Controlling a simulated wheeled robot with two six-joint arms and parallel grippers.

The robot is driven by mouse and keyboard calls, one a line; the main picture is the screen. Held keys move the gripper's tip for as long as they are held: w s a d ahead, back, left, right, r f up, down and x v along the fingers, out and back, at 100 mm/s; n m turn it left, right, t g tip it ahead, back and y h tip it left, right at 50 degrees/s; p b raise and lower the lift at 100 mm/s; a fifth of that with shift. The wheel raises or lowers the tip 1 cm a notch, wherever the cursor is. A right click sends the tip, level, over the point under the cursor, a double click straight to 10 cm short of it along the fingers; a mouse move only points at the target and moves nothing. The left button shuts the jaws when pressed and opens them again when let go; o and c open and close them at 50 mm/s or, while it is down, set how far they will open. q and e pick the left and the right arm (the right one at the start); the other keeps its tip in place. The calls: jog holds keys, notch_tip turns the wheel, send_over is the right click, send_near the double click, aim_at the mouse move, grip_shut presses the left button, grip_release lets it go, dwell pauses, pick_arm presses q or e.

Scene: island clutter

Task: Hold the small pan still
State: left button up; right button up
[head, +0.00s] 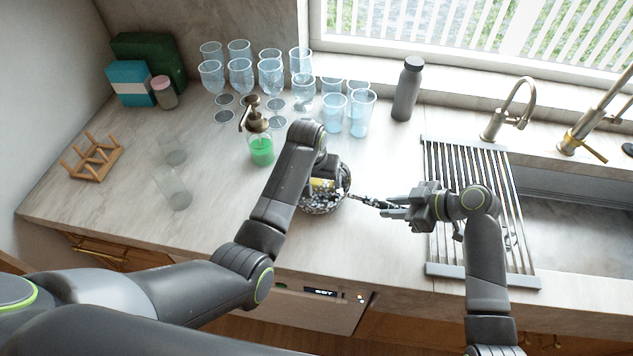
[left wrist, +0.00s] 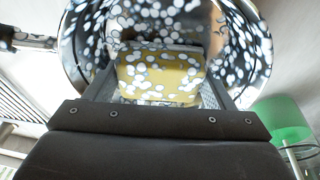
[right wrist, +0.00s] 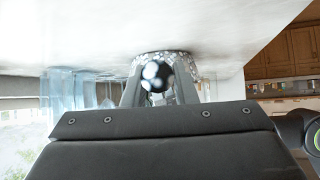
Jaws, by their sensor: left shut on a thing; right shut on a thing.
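The small pan (head: 330,206) is round and shiny, covered in white foam-like spots, and sits on the counter near its front edge. Its dark handle (head: 362,200) points right. My right gripper (head: 388,208) is shut on the handle; in the right wrist view the spotted dark handle (right wrist: 156,76) shows between the fingers. My left gripper (head: 324,178) is over the pan, shut on a yellow sponge (left wrist: 160,76), also spotted white. The sponge is inside the pan's rim in the left wrist view. My left arm partly hides the pan in the head view.
A soap dispenser (head: 260,148) with green liquid stands left of the pan, close to my left arm. Several glasses and a grey bottle (head: 407,90) stand behind. A drying rack (head: 432,262) and the sink are at right. A wooden rack (head: 92,160) is far left.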

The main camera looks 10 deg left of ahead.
pick_arm(q)
jog(key=shift+s+a+f, duration=0.1)
jog(key=shift+s+a, duration=0.2)
jog(key=shift+s, duration=0.3)
jog(key=shift+s+a+f, duration=0.1)
jog(key=shift+s+a, duration=0.15)
jog(key=shift+s, duration=0.3)
jog(key=shift+w+d+r, duration=0.15)
jog(key=shift+w, duration=0.4)
jog(key=shift+w+d, duration=0.25)
jog(key=shift+w, duration=0.4)
jog(key=shift+s+a, duration=0.1)
jog(key=shift+s, duration=1.2)
